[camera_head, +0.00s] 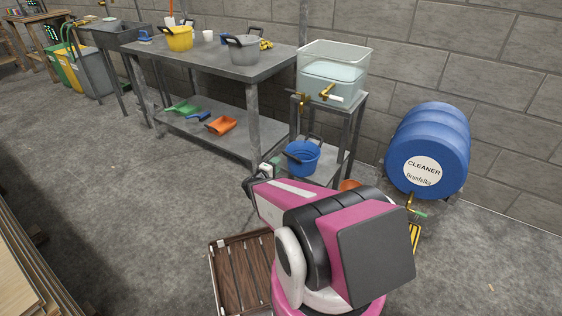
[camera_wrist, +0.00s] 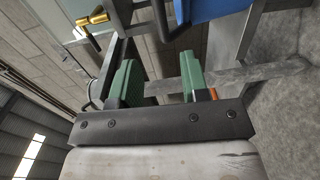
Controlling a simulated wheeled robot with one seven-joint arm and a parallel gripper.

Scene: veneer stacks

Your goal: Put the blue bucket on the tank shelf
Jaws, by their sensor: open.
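The blue bucket (camera_head: 303,160) stands upright on the low shelf (camera_head: 327,174) of the metal stand under the clear water tank (camera_head: 333,72). Its dark handle leans toward the left. My gripper (camera_head: 270,167) is just left of the bucket, partly hidden by my own arm. In the wrist view, my gripper (camera_wrist: 160,80) shows two green fingers spread apart with nothing between them. A blue piece, which looks like the bucket (camera_wrist: 210,8), is at the top edge, beyond the fingers and apart from them. The bucket's base is partly hidden in the head view.
A metal workbench (camera_head: 225,62) left of the stand carries a yellow bucket (camera_head: 179,39) and a grey bucket (camera_head: 243,50). A blue cleaner drum (camera_head: 430,145) lies to the right. Open floor lies left.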

